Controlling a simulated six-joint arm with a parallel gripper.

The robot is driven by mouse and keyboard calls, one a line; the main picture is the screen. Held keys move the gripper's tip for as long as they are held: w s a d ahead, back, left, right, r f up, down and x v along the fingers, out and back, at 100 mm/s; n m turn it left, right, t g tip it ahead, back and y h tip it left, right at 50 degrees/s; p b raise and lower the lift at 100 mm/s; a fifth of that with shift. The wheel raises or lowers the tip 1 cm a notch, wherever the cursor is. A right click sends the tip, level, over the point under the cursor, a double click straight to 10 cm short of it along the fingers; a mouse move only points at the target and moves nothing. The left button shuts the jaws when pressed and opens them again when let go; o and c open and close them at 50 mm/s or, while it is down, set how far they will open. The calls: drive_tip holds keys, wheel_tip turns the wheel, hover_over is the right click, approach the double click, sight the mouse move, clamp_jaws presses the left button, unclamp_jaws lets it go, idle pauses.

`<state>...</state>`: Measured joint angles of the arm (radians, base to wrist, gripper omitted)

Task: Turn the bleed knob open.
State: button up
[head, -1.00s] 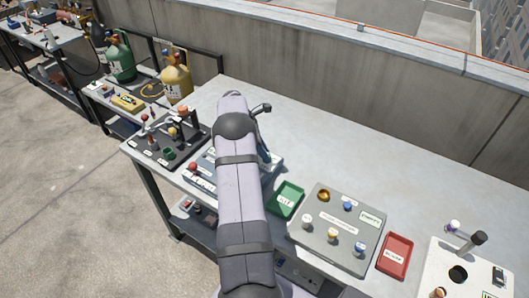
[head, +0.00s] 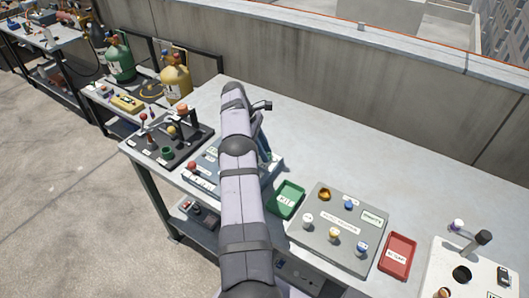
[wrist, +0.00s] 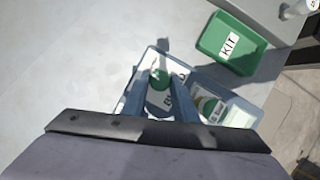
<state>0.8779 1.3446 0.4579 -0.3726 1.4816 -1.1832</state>
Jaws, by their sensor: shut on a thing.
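In the head view the panel (head: 203,178) is partly hidden behind my arm, and the held knob is not clear there.
A green KIT tray (head: 287,199) lies just right of the panel. Further right are a grey board (head: 318,245) with several knobs and a red tray (head: 397,256). A dark board (head: 150,150) with upright parts stands at left. The back of the bench is clear.

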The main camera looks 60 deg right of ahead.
drive_tip(key=shift+m, duration=0.3)
drive_tip(key=o, duration=1.1)
drive_tip(key=shift+c, duration=0.2)
drive_tip(key=shift+r, duration=0.15)
drive_tip(key=shift+r, duration=0.6)
wheel_tip(320, 180, up, 9)
drive_tip(key=p, duration=0.6)
drive_tip(key=shift+f, duration=0.15)
